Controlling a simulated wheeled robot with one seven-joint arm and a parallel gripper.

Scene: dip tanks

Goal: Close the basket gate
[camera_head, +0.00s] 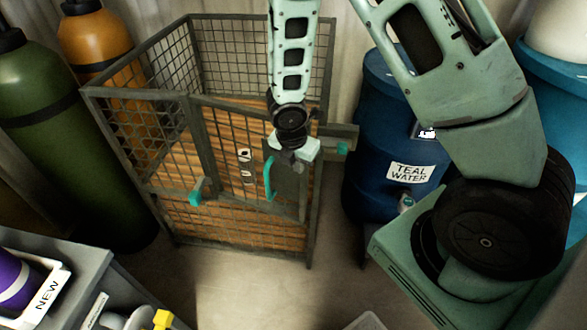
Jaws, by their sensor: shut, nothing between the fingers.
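The basket (170,215) is a grey wire-mesh cage with wooden slats, standing on the floor left of centre. Its gate (205,150) is a framed mesh panel on the front side, with a teal handle (268,178) on a dark plate. The gate lies close to the front face; I cannot tell whether it is flush. A teal lever (195,197) sticks out at the lower left, and a teal knob (342,150) sits at the right edge. My gripper (289,160) is shut and empty by the gate's upper right, just right of the handle. It hides part of the plate; contact is unclear.
A blue drum (385,135) labelled TEAL WATER stands right of the basket. Green (60,130) and orange (95,40) cylinders stand at the left. A grey bench (85,262) with a purple item is at the lower left. Floor (260,290) before the basket is clear.

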